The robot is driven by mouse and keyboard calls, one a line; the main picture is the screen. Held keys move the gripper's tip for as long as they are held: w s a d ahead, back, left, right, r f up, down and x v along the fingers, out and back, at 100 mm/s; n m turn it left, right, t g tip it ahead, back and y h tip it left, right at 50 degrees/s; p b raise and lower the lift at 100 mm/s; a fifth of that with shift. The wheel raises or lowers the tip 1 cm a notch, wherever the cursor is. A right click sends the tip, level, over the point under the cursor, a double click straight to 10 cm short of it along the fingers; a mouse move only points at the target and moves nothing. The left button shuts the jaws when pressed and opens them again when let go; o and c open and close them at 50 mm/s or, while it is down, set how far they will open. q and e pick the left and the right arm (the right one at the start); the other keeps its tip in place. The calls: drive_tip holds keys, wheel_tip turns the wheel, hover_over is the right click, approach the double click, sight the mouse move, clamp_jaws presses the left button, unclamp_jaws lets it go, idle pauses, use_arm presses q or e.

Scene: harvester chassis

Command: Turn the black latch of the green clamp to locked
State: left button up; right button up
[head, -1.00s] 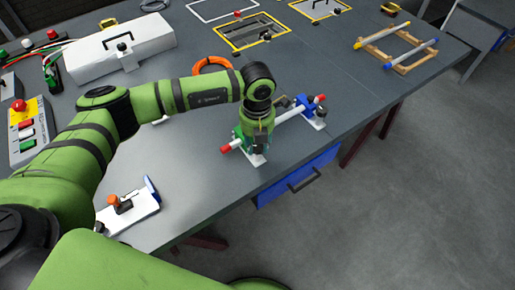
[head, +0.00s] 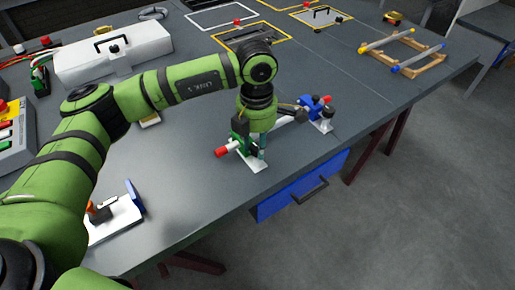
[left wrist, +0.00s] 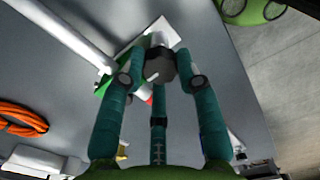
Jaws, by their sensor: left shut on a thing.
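The green clamp (head: 246,149) stands on a white base plate (head: 252,166) near the table's front edge and holds the red end of a white rod (head: 286,122). My left gripper (head: 254,148) comes down over it from above and hides much of it. In the left wrist view, the teal fingers of my left gripper (left wrist: 158,68) are closed around the black latch (left wrist: 160,66). A strip of the clamp's green body (left wrist: 107,82) shows beside the fingers. The latch's exact angle is hard to tell. My right gripper is in neither view.
A blue clamp (head: 307,104) holds the rod's other end. A white fixture (head: 118,218) with an orange part lies at the front left. A white toolbox (head: 112,52) stands at the back. An orange cable ring (left wrist: 20,119) lies on the table.

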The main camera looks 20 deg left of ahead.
sight(255, 147)
use_arm(q)
drive_tip(key=shift+s+a+f+m, duration=0.1)
drive_tip(key=shift+s+f+m, duration=0.1)
drive_tip(key=shift+f+m, duration=0.15)
drive_tip(key=shift+r, duration=0.1)
drive_tip(key=o, duration=1.2)
drive_tip(key=shift+c, duration=0.2)
drive_tip(key=shift+a+r, duration=0.1)
drive_tip(key=shift+r, duration=0.1)
drive_tip(key=shift+w+r, duration=0.1)
drive_tip(key=shift+r, duration=0.1)
wheel_tip(255, 147, up, 12)
drive_tip(key=shift+f, duration=0.25)
